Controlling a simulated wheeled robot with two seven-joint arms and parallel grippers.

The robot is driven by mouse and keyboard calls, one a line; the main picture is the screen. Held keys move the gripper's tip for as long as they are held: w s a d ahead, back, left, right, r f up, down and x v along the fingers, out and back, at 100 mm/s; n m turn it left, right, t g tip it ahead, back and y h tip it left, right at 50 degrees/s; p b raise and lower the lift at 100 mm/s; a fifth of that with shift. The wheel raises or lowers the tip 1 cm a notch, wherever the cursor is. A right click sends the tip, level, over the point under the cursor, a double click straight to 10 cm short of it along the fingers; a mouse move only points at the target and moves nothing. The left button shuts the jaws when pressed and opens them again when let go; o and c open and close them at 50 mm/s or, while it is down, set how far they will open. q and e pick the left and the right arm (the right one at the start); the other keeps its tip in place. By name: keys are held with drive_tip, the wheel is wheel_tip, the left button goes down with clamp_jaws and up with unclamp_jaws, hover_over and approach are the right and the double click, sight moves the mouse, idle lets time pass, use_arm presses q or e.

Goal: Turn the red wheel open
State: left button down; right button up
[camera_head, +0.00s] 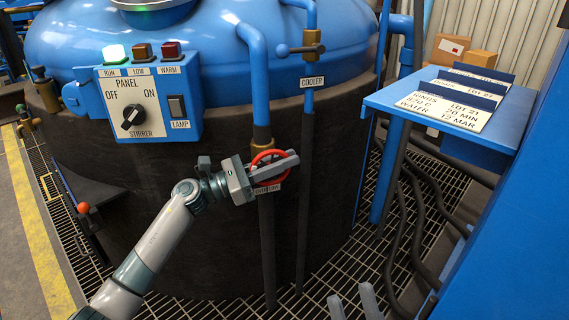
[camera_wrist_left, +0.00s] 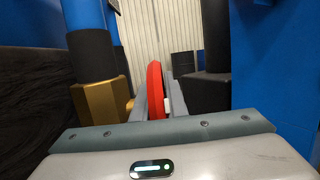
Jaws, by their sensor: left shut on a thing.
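The red wheel (camera_head: 268,158) sits on the pipe at the front of the dark furnace wall, above a small white label. My left gripper (camera_head: 285,166) reaches it from the left and is shut on its rim. In the left wrist view the red wheel (camera_wrist_left: 156,88) shows edge-on between the grey fingers, and a brass valve body (camera_wrist_left: 101,100) is left of it. Part of the wheel is hidden behind the fingers. My right gripper (camera_head: 354,303) shows only as two spread fingertips at the bottom edge, open and empty, well away from the wheel.
A blue control panel (camera_head: 148,98) with a black knob and lamps is up and left of the wheel. A dark cooler pipe (camera_head: 304,190) runs upright just right of it. A blue shelf (camera_head: 480,140) with signs stands at the right. Floor grating lies below.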

idle(0.4)
use_arm(q)
drive_tip(key=c, duration=1.8)
unclamp_jaws()
drive_tip(key=shift+o, duration=0.2)
drive_tip(key=shift+a, duration=0.2)
drive_tip(key=v, duration=1.7)
drive_tip(key=shift+a, duration=0.1)
